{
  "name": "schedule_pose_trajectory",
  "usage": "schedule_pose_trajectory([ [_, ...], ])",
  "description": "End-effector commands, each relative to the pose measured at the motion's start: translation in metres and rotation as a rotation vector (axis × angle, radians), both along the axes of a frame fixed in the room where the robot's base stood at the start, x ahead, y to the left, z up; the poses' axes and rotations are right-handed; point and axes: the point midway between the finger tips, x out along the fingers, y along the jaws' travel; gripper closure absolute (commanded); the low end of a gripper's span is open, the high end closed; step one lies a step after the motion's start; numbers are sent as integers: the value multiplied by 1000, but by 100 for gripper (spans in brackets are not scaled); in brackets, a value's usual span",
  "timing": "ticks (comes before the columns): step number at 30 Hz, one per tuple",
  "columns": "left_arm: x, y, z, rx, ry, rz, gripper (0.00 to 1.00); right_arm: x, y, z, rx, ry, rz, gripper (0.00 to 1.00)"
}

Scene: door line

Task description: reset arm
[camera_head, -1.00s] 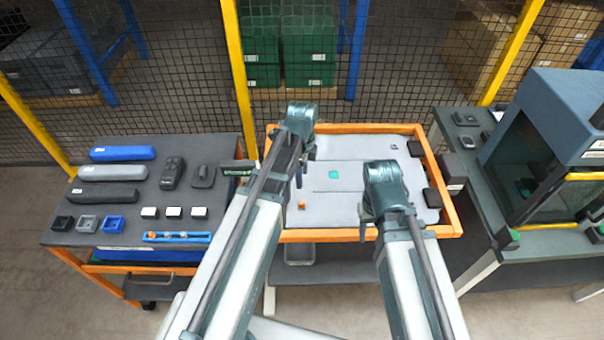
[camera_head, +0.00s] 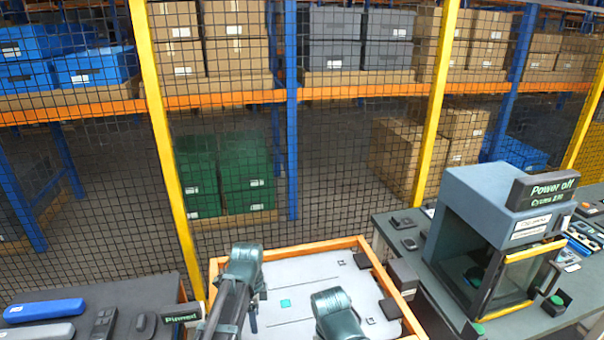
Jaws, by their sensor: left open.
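My left arm comes up from the bottom edge over the orange-rimmed table (camera_head: 300,247), its teal wrist near the table's left side. My left gripper (camera_head: 253,318) hangs below that wrist, small and partly hidden by the arm; its jaws are open, and I see nothing held. My right arm shows only its teal wrist (camera_head: 338,314) at the bottom edge, over the table's right half. The right jaws are not visible.
A dark side table (camera_head: 150,296) with a blue case (camera_head: 44,311) stands left.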

Motion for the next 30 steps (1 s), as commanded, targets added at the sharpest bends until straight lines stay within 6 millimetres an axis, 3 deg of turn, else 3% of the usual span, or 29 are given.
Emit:
schedule_pose_trajectory([
  [1,-13,-11,-15,6,2,63,42,0,0,-15,0,0,1,50],
  [6,-55,-45,-48,40,3,395,42,0,0,-49,-1,0,5,50],
  [15,-115,-83,-89,93,-28,922,42,0,0,-90,-2,1,11,50],
  [21,-132,-91,-98,107,-46,1086,42,0,0,-99,-3,0,13,50],
  [30,-133,-93,-97,108,-48,1117,42,0,0,-99,-3,0,13,50],
])
